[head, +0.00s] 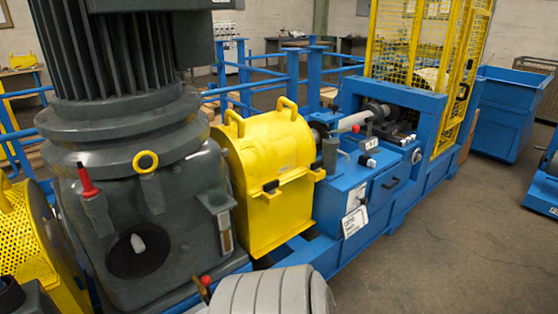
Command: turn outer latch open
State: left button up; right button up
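A yellow guard cover (270,150) with two loop handles on top stands between the dark grey motor and the blue machine bed. Its front flange carries two small dark latches: the left latch (270,187) and the right latch (319,171). I cannot tell which one is the outer latch, nor whether either is turned open or shut; they are too small. The cover sits closed on its yellow lower housing (280,222).
The large motor (135,180), with a yellow ring and a red-handled lever (88,182), stands left of the cover. A blue bed (365,190) with a shaft lies to the right. Beyond are a yellow mesh cage (405,45) and a blue bin (503,110).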

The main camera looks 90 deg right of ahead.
aim_at(316, 166)
jog(key=z, duration=3.05)
jog(key=i+j, duration=0.4)
jog(key=i, duration=0.25)
